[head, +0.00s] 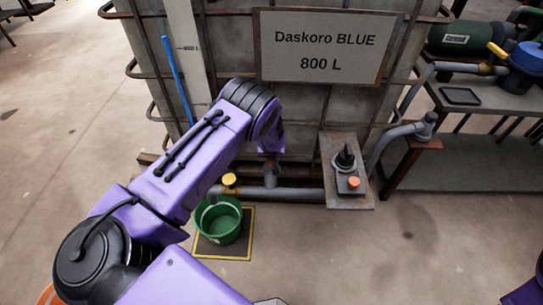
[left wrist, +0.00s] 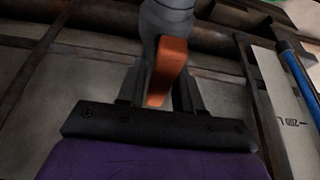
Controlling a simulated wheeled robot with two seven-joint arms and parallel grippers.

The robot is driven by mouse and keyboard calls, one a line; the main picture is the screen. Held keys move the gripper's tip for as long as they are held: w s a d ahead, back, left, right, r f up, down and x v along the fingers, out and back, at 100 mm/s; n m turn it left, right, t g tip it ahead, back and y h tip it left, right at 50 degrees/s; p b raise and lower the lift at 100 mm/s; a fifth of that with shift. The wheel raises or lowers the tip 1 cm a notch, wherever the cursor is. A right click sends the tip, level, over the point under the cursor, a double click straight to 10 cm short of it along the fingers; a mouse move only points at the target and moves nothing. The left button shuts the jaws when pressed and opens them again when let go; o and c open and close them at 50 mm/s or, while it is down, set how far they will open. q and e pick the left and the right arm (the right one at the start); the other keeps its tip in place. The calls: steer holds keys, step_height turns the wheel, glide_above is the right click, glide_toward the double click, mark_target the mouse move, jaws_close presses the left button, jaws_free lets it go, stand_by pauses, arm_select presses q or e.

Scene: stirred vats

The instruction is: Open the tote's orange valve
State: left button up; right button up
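The tote (head: 300,115) is a grey caged tank with a sign reading "Daskoro BLUE 800 L". The tote's orange valve handle (left wrist: 168,70) shows in the left wrist view, on a grey valve body (left wrist: 168,18). My left gripper (left wrist: 160,88) has its two dark fingers on either side of the handle, close in to it, and looks shut on it. In the head view my left arm reaches to the tote's lower front and hides most of the gripper and valve. My right gripper is out of view; a bit of purple arm shows at the lower right.
A green bucket (head: 220,222) stands on a yellow-edged mat (head: 240,246) below a pipe (head: 285,194) with a yellow cap (head: 229,180). A plate (head: 346,190) with a black knob and orange button stands right of my gripper. A bench (head: 470,110) with equipment is at the right.

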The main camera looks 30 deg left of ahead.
arm_select(q)
steer(key=shift+o, duration=0.5)
steer(key=shift+r, duration=0.15)
steer(key=p+v, duration=0.1)
steer(key=v, duration=0.9)
steer(key=shift+s+d+r+p, duration=0.1)
steer(key=shift+s+p, duration=0.05)
steer(key=shift+p, duration=0.2)
